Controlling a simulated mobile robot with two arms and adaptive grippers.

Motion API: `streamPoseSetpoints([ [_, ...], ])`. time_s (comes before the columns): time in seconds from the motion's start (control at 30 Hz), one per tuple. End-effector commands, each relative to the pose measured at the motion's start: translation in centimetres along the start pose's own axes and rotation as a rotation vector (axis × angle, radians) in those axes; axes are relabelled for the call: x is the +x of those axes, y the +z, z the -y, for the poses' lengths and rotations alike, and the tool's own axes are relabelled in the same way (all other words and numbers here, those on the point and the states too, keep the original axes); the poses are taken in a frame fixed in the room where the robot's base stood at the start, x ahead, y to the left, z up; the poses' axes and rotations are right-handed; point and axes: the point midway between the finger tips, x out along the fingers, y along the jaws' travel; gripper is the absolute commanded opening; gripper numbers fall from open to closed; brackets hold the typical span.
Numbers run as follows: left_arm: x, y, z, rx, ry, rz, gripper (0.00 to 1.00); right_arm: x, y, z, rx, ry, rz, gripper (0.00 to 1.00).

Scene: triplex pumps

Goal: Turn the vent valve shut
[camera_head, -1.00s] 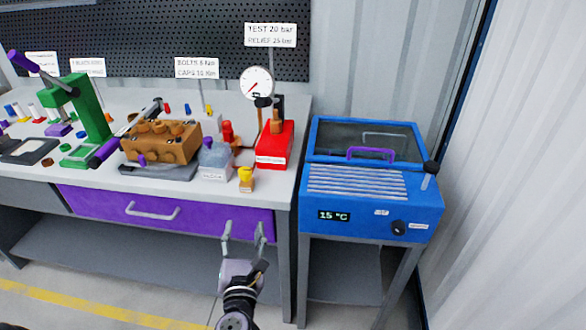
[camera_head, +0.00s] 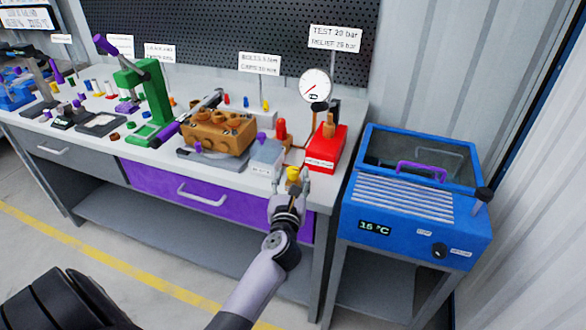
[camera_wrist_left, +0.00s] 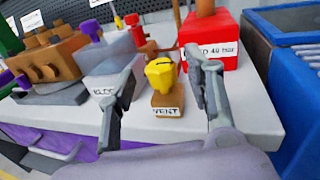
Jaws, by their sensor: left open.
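The vent valve is a yellow knob (camera_wrist_left: 161,73) on a small brown block (camera_wrist_left: 168,102) labelled VENT, at the front edge of the bench. In the head view the yellow knob (camera_head: 293,174) shows just beyond my left gripper (camera_head: 291,181). In the left wrist view my left gripper (camera_wrist_left: 163,88) is open, with one finger on each side of the valve in the picture. The valve appears between and beyond the fingertips, and nothing is held. I cannot tell whether a finger touches it. My right gripper is not in view.
A grey block (camera_wrist_left: 112,68) with a purple knob stands left of the valve. A red box (camera_wrist_left: 217,45) stands behind it to the right, with a gauge (camera_head: 315,85) behind. A brown pump block (camera_head: 218,133) is further left. A blue bath (camera_head: 417,205) stands right of the bench.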

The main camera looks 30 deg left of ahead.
Motion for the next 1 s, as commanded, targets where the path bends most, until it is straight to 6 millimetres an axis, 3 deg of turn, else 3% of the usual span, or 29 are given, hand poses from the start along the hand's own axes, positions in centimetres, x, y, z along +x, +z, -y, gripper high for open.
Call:
streamPoseSetpoints([
  [0.2,2.8,0.0,0.0,0.0,-0.001,0.001,0.47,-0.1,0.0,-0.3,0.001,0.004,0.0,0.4],
  [0.6,3.4,0.0,0.0,0.0,-0.001,0.0,0.47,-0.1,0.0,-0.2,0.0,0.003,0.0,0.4],
  [1.0,3.4,0.0,0.0,0.0,-0.001,0.0,0.2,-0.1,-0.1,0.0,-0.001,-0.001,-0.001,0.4],
])
